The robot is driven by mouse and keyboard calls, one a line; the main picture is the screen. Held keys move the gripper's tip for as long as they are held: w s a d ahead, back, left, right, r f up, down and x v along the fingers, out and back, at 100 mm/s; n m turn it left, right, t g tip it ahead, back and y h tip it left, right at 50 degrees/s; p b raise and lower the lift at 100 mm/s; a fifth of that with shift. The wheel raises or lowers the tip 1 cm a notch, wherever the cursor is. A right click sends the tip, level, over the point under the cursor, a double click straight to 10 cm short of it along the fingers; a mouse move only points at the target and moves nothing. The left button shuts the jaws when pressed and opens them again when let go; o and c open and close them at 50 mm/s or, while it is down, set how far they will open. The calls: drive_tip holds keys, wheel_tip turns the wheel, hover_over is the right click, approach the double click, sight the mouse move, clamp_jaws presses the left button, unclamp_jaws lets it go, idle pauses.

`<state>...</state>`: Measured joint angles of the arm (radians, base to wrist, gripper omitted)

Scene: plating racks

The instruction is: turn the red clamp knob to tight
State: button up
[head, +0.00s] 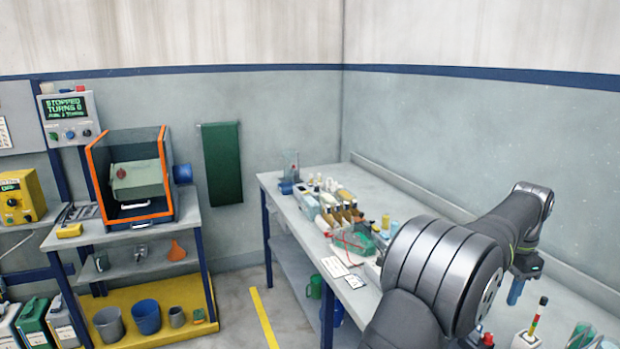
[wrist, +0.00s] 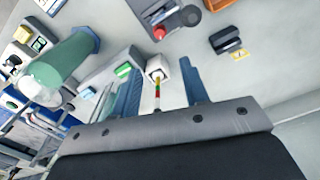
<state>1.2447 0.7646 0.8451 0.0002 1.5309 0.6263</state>
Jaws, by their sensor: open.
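A small dark red knob (head: 121,173) sits on the face of a green-grey barrel (head: 140,182) inside an orange-edged clear box on the left bench. I take it as the clamp knob; its setting is too small to read. My gripper (wrist: 161,58) is open, with its blue fingers apart. In the head view my gripper (head: 516,291) hangs at the right, above the right-hand bench and far from the knob. A colour-banded stick (wrist: 157,88) in a white holder appears between the fingers in the wrist view, and no grip on it shows. The knob is not identifiable in the wrist view.
A control box (head: 70,118) above the left bench reads "STOPPED" and "TURNS 0". A yellow power unit (head: 20,197) stands left of the clear box. The right bench (head: 285,200) holds many bottles and small items. Open floor lies between the benches.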

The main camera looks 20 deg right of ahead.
sight(490, 335)
drive_tip(key=shift+r, duration=0.35)
wheel_tip(490, 335, down, 14)
drive_tip(key=shift+f, duration=0.15)
idle(0.9)
drive_tip(key=shift+m, duration=0.3)
clamp_jaws()
